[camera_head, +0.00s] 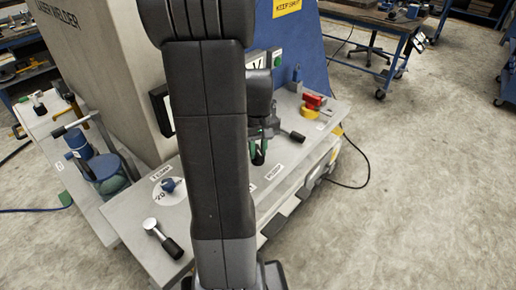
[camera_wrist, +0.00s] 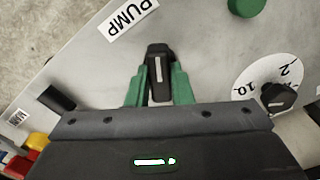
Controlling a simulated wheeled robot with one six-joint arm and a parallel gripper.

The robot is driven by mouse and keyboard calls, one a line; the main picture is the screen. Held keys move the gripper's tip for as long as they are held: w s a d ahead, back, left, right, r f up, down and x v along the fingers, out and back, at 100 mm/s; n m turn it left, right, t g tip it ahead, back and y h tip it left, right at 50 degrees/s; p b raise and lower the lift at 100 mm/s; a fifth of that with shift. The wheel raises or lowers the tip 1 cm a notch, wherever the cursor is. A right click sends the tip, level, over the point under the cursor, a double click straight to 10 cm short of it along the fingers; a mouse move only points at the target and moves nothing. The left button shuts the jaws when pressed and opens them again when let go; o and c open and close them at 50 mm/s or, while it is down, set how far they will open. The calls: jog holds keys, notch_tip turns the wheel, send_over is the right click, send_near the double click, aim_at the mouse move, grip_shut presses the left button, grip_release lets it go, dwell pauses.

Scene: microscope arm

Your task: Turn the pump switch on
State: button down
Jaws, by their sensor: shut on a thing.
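The pump switch is a black lever with a pale line on it (camera_wrist: 159,72), beside the PUMP label (camera_wrist: 128,17) in the wrist view. My gripper (camera_wrist: 160,80) has its green fingers on both sides of the lever and is shut on it. In the head view my gripper (camera_head: 259,147) is over the grey panel top (camera_head: 215,208), and my dark arm hides much of the panel's middle. The black end of the switch (camera_head: 258,158) shows just below the fingers.
A dial with a black knob (camera_wrist: 279,97) and a green button (camera_wrist: 246,6) are close by. A blue knob (camera_head: 168,185) and a lever (camera_head: 161,238) are on the panel's near end.

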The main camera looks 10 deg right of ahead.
aim_at(258, 150)
jog(key=m, duration=0.6)
jog(key=shift+m, duration=0.3)
jog(key=m, duration=0.5)
jog(key=shift+m, duration=0.4)
jog(key=c, duration=1.3)
grip_release()
notch_tip(258, 150, up, 14)
jog(key=shift+f+p, duration=0.1)
jog(key=shift+p, duration=0.2)
